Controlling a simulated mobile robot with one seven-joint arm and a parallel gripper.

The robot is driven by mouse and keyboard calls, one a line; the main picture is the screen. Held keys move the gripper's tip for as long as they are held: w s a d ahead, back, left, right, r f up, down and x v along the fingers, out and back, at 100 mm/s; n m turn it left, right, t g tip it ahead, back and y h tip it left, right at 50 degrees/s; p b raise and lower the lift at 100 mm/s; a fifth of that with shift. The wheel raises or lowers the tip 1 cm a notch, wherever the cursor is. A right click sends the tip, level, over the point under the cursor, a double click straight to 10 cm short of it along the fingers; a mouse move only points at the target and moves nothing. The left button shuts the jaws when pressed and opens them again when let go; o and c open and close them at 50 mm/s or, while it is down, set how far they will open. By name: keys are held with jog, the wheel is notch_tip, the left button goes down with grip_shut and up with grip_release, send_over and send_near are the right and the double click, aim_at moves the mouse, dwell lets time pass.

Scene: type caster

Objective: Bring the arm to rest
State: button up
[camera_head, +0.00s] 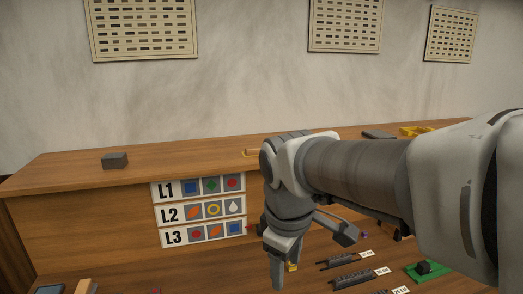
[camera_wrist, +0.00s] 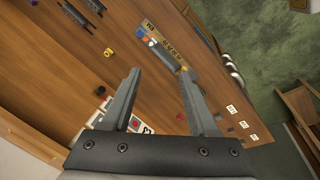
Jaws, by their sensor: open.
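My arm reaches in from the right in the head view. My gripper (camera_head: 285,268) hangs at its end, pointing down in front of the wooden bench, just right of the sign board. In the wrist view my gripper (camera_wrist: 160,90) shows two grey fingers spread apart with nothing between them. Beyond the fingers lies the wooden bench top (camera_wrist: 95,75), with a long tray (camera_wrist: 168,50) of small coloured pieces past the fingertips. My arm hides part of the bench in the head view.
A sign board (camera_head: 200,212) marked L1, L2, L3 stands on the bench front. A dark block (camera_head: 115,160) sits on the upper shelf (camera_head: 60,172). Dark racks (camera_head: 350,280) and a green base (camera_head: 428,272) lie at the lower right. The air above the shelf's left is free.

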jog(key=s+d+m+t, duration=0.2)
jog(key=s+d+m, duration=0.7)
jog(key=s+m, duration=0.1)
jog(key=shift+d+f+m+t, duration=0.2)
jog(key=shift+d+m+t, duration=0.2)
jog(key=shift+m, duration=0.2)
jog(key=shift+w+a, duration=0.1)
jog(key=shift+a, duration=0.05)
dwell(0.7)
